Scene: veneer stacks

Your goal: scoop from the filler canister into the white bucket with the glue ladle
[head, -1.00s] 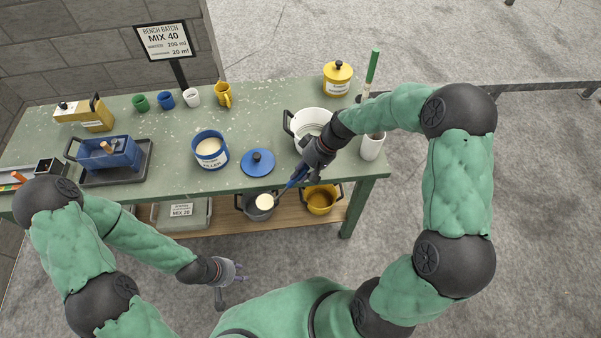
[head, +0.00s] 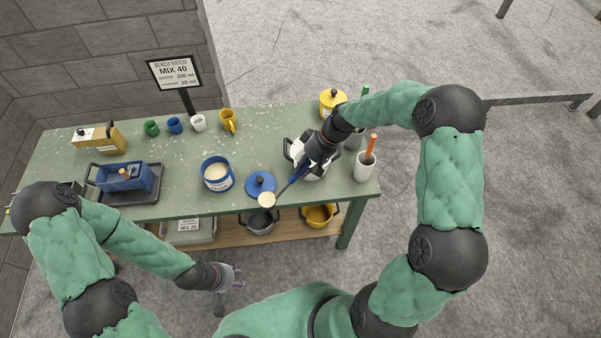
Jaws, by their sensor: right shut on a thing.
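The filler canister (head: 217,181) is a blue tin with its top off and pale filler inside, standing on the green bench. Its blue lid (head: 262,181) lies to its right. The white bucket (head: 293,151) stands further right, largely hidden behind my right gripper and wrist. My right gripper (head: 301,172) is shut on the glue ladle, whose handle is mostly hidden. The ladle's bowl (head: 267,200) holds pale filler and hangs near the bench's front edge, just in front of the lid. My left gripper (head: 228,277) is empty-looking, low in front of the bench; its fingers are unclear.
A white pot (head: 364,168) with an orange-handled tool stands at the bench's right end. A yellow canister (head: 332,102) stands behind the bucket. A blue box (head: 124,178) on a tray sits left. Several cups line the back. A grey bucket (head: 260,222) and yellow bucket (head: 318,216) are on the shelf below.

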